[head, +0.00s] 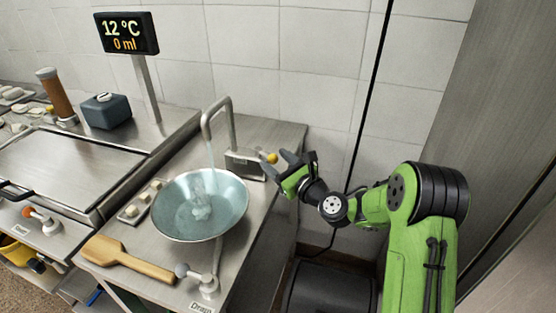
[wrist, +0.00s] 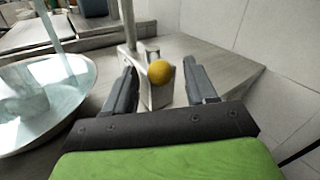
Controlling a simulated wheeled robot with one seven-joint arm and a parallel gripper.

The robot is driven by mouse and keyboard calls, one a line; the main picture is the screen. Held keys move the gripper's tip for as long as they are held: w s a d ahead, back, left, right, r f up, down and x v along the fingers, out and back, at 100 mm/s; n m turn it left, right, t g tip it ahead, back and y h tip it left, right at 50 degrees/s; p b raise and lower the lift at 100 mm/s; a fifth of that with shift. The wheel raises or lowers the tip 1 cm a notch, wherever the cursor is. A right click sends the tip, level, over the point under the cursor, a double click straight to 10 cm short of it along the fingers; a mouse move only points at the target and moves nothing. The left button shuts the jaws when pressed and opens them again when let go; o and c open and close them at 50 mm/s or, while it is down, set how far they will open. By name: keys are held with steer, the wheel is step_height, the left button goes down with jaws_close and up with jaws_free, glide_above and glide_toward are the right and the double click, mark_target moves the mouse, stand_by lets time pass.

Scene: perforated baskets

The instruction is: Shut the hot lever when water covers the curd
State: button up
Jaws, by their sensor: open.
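A metal bowl (head: 172,226) stands on the steel counter under a bent tap (head: 219,112). A thin stream of water (head: 211,157) runs into it. Pale lumps that look like curd (head: 201,212) lie in the bowl; how far water covers them is hard to tell. A lever with a yellow ball knob (head: 272,158) sits on a metal box (head: 243,163) by the tap; its label is unreadable. My gripper (head: 279,166) is open at the knob. In the wrist view the knob (wrist: 160,72) shows between the fingers, with no clear contact.
A display (head: 127,33) reads 12 °C and 0 ml. A wooden paddle (head: 127,259) and a white drain valve (head: 205,282) are at the counter's front. A small tray (head: 141,204) touches the bowl's left side in view. A tiled wall (head: 300,50) stands behind.

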jaws_close()
steer(key=n+g+y+p, duration=0.1)
steer(key=p, duration=0.1)
steer(key=w+d+n+g+y+p, duration=0.1)
steer(key=n+g+y+p, duration=0.1)
steer(key=w+d+n+g+y+p, duration=0.1)
steer(key=g+y, duration=0.1)
steer(key=shift+w+r+n+p, duration=0.1)
steer(key=shift+w+n+p, duration=0.15)
steer(key=shift+n+p, duration=0.15)
jaws_free()
